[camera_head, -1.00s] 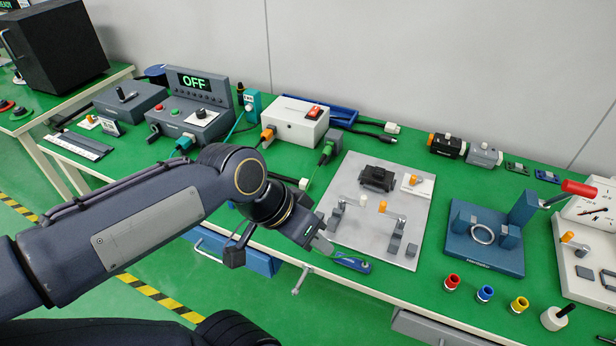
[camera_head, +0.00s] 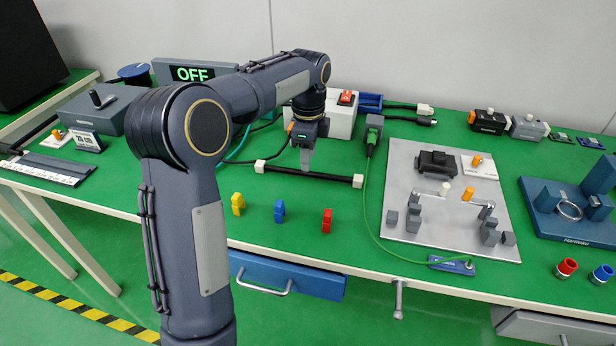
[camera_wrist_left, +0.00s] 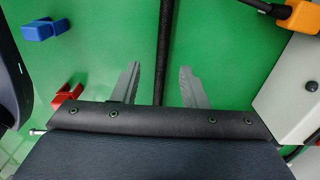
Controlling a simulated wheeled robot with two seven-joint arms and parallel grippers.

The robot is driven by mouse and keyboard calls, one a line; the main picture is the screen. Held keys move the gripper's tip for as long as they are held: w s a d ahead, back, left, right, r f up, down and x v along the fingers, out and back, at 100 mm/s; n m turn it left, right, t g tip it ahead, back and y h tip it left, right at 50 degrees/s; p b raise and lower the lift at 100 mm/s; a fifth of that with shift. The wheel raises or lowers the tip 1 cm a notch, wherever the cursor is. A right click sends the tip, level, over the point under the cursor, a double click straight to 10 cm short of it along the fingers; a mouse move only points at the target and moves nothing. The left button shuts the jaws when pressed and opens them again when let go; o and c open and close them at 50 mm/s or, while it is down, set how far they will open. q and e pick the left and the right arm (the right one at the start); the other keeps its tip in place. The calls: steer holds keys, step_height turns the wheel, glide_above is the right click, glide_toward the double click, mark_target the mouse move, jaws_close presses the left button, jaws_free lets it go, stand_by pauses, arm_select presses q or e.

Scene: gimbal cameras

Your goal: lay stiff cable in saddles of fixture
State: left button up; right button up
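The stiff cable (camera_head: 335,178) is a straight black rod with white end blocks, lying on the green bench left of the metal plate. My left gripper (camera_head: 306,160) points down at the cable's middle. In the left wrist view, the open gripper (camera_wrist_left: 160,88) has one finger on each side of the cable (camera_wrist_left: 164,45), with gaps on both sides. The fixture appears to be the light metal plate (camera_head: 395,180), with grey blocks (camera_head: 413,217) and (camera_head: 490,232) near its front; whether these are the saddles is unclear. My right gripper is out of view.
Yellow (camera_head: 238,203), blue (camera_head: 280,210) and red (camera_head: 327,220) small blocks stand in front of the cable. A white box (camera_head: 340,118) is close behind my gripper. A green wire (camera_head: 368,205) curves between the cable and plate to a blue tag (camera_head: 450,265).

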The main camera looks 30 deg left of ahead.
mark_target(308, 174)
arm_select(q)
step_height(308, 174, down, 5)
steer(key=shift+w+a+r+b, duration=0.1)
steer(key=shift+a+b, duration=0.05)
steer(key=shift+b, duration=0.4)
jaws_close()
